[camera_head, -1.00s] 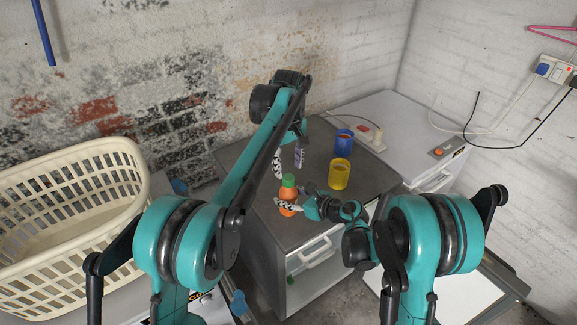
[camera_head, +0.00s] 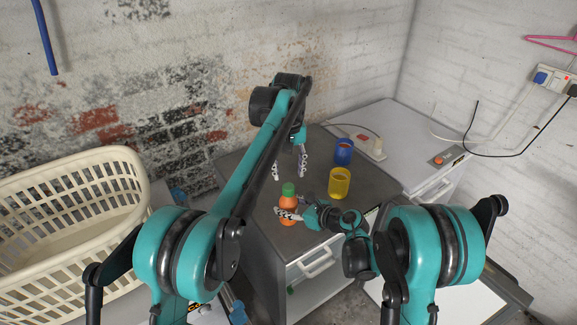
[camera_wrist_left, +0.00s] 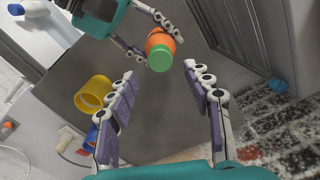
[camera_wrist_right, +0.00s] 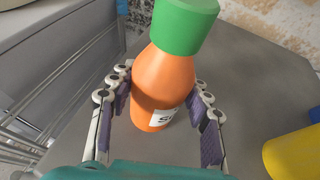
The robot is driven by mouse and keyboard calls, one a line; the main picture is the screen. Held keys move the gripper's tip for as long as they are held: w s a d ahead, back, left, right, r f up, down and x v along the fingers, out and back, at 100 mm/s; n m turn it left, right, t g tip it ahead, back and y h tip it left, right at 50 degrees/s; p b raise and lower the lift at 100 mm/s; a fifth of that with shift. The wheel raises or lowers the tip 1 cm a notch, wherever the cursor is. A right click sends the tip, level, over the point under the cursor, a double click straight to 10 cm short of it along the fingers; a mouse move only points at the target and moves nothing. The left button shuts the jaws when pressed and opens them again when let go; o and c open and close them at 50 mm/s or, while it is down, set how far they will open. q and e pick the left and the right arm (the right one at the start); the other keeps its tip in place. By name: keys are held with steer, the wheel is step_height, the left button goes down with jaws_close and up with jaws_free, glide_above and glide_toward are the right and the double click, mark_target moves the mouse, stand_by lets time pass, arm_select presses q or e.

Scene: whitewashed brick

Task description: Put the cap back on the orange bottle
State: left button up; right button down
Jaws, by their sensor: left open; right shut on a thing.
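The orange bottle (camera_head: 288,208) stands on the dark grey top of a cabinet, near its front edge. A green cap (camera_head: 288,189) sits on its neck, in line with it. In the right wrist view, the bottle (camera_wrist_right: 165,80) is between the fingers of my right gripper (camera_wrist_right: 161,77), which is shut on its body below the cap (camera_wrist_right: 186,25). My left gripper (camera_head: 288,172) is open and empty, a little behind and above the cap. The left wrist view shows the cap (camera_wrist_left: 160,58) ahead, between its spread fingertips (camera_wrist_left: 158,69).
A yellow mug (camera_head: 340,184) and a blue mug (camera_head: 344,152) stand right of the bottle on the same dark top (camera_head: 375,178). A white socket block (camera_head: 376,147) lies behind them. A cream laundry basket (camera_head: 60,176) is at the left, by the brick wall.

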mark_target(289, 186)
arm_select(q)
step_height(289, 186, down, 7)
steer(key=shift+r, duration=0.15)
steer(key=shift+c, duration=0.2)
jaws_close()
steer(key=shift+o, duration=1)
jaws_free()
step_height(289, 186, up, 12)
